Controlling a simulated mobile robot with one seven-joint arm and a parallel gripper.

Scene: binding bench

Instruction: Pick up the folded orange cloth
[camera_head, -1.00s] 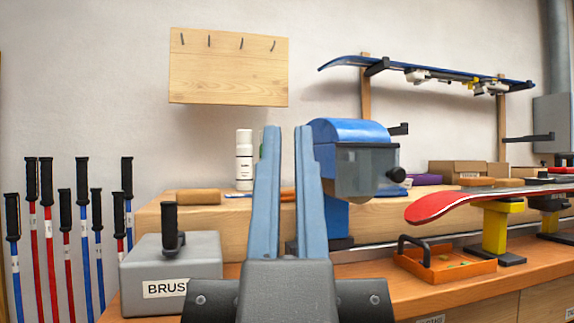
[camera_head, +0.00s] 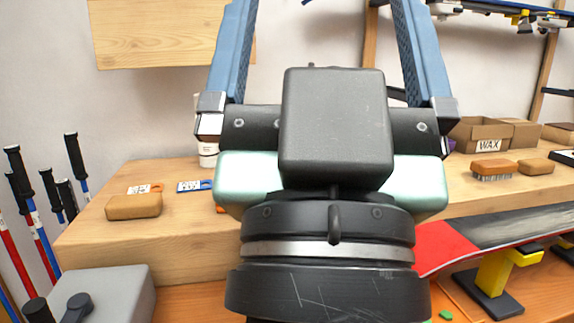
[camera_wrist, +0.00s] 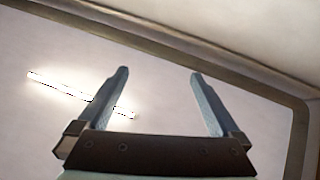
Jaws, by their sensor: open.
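I cannot make out a folded orange cloth for certain in either view. A small orange patch (camera_head: 220,209) shows at the left edge of my wrist on the wooden shelf (camera_head: 185,245); most of it is hidden, so I cannot tell what it is. My gripper (camera_head: 323,12) stands upright in the middle of the head view, fingers wide apart and empty, the tips near or beyond the top edge. In the wrist view my gripper (camera_wrist: 160,73) is open against the ceiling and a bright lamp (camera_wrist: 80,95).
A brown block (camera_head: 134,206) and small tags lie on the shelf's left. A WAX box (camera_head: 488,146) and a brush (camera_head: 492,168) are on the right. A red board (camera_head: 445,246) rests on a yellow support (camera_head: 495,268). A grey box (camera_head: 115,290) and poles (camera_head: 75,155) are left.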

